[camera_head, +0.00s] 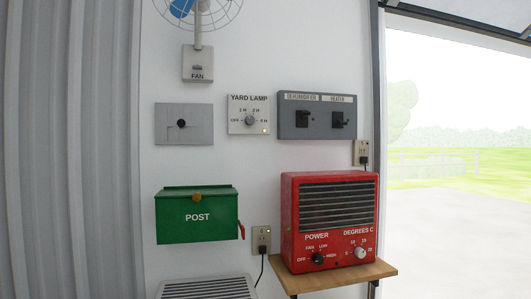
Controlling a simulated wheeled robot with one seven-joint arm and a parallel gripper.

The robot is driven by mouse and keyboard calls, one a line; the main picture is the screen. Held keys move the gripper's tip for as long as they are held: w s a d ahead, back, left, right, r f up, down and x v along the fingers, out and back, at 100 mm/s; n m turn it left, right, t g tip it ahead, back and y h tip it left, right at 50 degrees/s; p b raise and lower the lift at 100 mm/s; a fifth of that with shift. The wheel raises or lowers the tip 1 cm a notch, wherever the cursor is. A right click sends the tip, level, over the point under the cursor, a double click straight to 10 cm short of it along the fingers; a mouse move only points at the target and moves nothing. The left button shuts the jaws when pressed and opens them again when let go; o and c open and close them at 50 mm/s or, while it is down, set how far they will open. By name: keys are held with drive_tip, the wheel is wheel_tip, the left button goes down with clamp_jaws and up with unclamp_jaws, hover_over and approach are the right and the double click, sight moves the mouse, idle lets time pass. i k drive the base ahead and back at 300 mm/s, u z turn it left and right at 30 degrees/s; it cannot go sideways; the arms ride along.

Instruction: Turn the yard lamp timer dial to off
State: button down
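The yard lamp timer is a white wall plate (236,102) labelled YARD LAMP, in the upper middle of the head view. Its grey round dial (249,120) sits at the plate's centre. OFF is printed left of the dial, and hour marks run over the top to the right side. The dial's pointer is too small to read for sure. A small amber light (264,131) shows at the plate's lower right corner. Nothing covers the dial. My gripper is not in view.
A grey plate with a black knob (181,123) is left of the timer; a grey two-switch box (317,128) is close on its right. A fan (198,62) hangs above. Below are a green post box (198,218) and a red heater (330,228) on a wooden shelf (340,277).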

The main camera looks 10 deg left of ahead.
sight(250, 121)
drive_tip(key=u, duration=0.05)
drive_tip(key=k, duration=0.45)
drive_tip(key=u, duration=0.45)
drive_tip(key=i, duration=1.35)
drive_tip(key=u, duration=0.25)
